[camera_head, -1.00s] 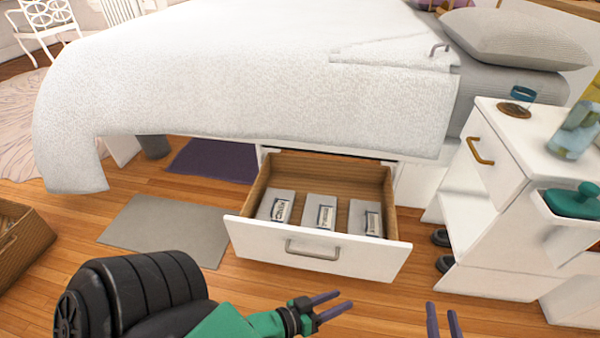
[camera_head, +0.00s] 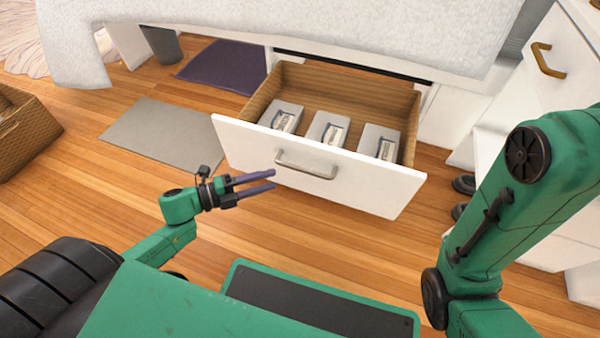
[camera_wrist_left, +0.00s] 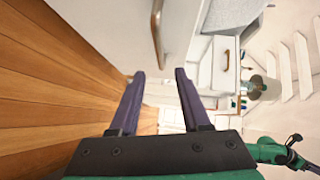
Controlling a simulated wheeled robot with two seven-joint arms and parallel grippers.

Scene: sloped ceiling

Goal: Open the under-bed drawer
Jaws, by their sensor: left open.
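The under-bed drawer (camera_head: 330,165) is pulled out from below the bed, with its wooden inside showing. Its white front carries a metal bar handle (camera_head: 306,165), which also shows at the top of the left wrist view (camera_wrist_left: 157,30). Three small pale boxes with labels (camera_head: 328,130) lie in the drawer. My left gripper (camera_head: 272,181) is open and empty, to the left of and slightly below the handle, apart from it. My right arm comes in at the right, but its gripper is out of the head view.
A white nightstand with a brass handle (camera_head: 547,60) stands at the right. A grey mat (camera_head: 165,133) and a purple mat (camera_head: 225,68) lie on the wood floor. A wicker basket (camera_head: 25,130) is at the far left.

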